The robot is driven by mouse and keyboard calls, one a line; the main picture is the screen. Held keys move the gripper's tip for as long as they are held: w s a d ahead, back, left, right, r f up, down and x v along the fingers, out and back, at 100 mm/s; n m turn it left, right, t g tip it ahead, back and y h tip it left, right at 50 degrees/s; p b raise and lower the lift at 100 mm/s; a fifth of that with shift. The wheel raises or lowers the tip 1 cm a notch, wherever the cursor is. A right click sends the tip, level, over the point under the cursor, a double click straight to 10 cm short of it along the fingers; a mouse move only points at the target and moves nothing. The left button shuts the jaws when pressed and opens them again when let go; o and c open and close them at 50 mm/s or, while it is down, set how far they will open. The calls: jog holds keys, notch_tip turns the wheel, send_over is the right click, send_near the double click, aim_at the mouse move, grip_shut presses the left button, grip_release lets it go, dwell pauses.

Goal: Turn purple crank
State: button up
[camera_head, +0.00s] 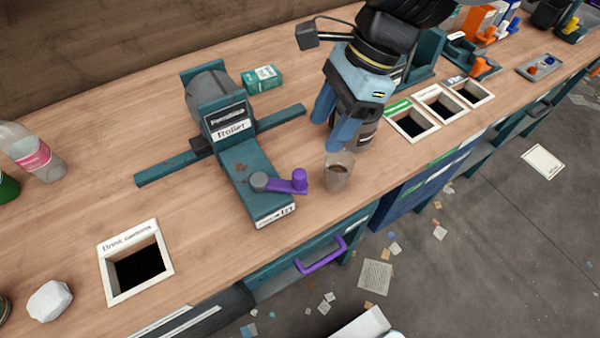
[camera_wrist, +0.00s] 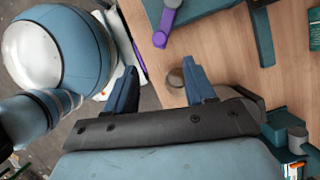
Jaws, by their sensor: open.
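The purple crank (camera_head: 287,183) sits on the near part of a teal roller machine (camera_head: 240,170), with a grey hub and an upright purple knob at its right end. In the wrist view the crank (camera_wrist: 164,27) shows at the top, beyond the fingertips. My gripper (camera_head: 334,125) is open, with its blue fingers pointing down to the right of the machine, apart from the crank. In the wrist view my gripper (camera_wrist: 160,80) has its two fingers spread wide, with no crank between them.
A clear cup with brown contents (camera_head: 339,171) stands just right of the crank, close to my gripper. A purple drawer handle (camera_head: 321,255) is below the table edge. A green box (camera_head: 263,79) stands behind the machine. Framed openings (camera_head: 110,282) lie left and right.

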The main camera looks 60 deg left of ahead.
aim_at(302, 172)
jog(key=x, duration=1.3)
jog(key=shift+f, duration=0.35)
jog(key=shift+c, duration=0.2)
grip_shut()
